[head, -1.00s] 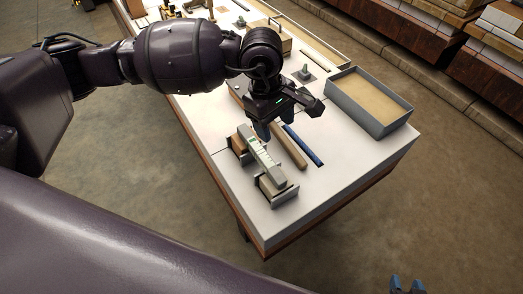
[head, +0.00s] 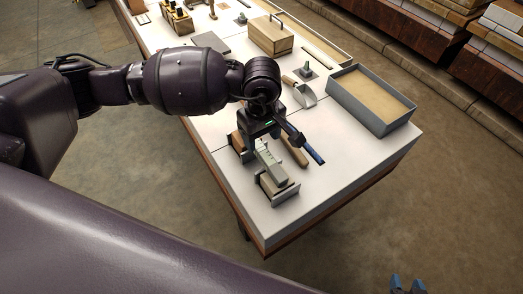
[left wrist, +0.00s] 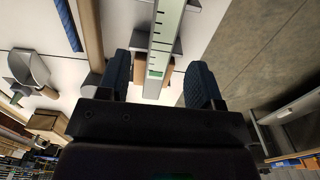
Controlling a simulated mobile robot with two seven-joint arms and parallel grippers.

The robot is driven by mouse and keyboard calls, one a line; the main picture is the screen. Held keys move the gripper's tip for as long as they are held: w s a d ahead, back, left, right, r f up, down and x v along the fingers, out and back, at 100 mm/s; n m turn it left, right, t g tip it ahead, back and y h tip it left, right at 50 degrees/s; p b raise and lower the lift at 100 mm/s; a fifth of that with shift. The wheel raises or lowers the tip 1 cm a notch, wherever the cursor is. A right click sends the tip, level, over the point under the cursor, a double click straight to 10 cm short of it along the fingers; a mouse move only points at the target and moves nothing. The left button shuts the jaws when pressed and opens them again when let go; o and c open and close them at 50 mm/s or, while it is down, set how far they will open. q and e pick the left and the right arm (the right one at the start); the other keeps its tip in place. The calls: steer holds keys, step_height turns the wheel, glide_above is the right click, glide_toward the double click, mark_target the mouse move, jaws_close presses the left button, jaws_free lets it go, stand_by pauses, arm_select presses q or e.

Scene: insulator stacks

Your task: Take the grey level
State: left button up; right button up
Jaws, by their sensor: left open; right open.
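The grey level (head: 272,166) rests across two wooden supports with grey metal plates near the table's close end. In the left wrist view the level (left wrist: 166,32) runs between the two blue fingers of my left gripper (left wrist: 161,78), with a gap on each side. My left gripper (head: 256,140) is open over the far part of the level in the head view, and its arm hides that end. My right gripper (head: 406,287) shows only as blue fingertips at the bottom edge, empty and away from the table.
Beside the level lie a wooden rod (head: 294,150) and a blue bar (head: 313,154). A grey scoop (head: 304,93) and a grey tray (head: 372,117) with a tan bottom are further right. A wooden box (head: 270,36) stands farther back. The table's near corner is clear.

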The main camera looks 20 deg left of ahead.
mark_target(261, 149)
arm_select(q)
step_height(261, 149, down, 4)
steer(key=shift+f, duration=0.15)
jaws_close()
stand_by(0.3)
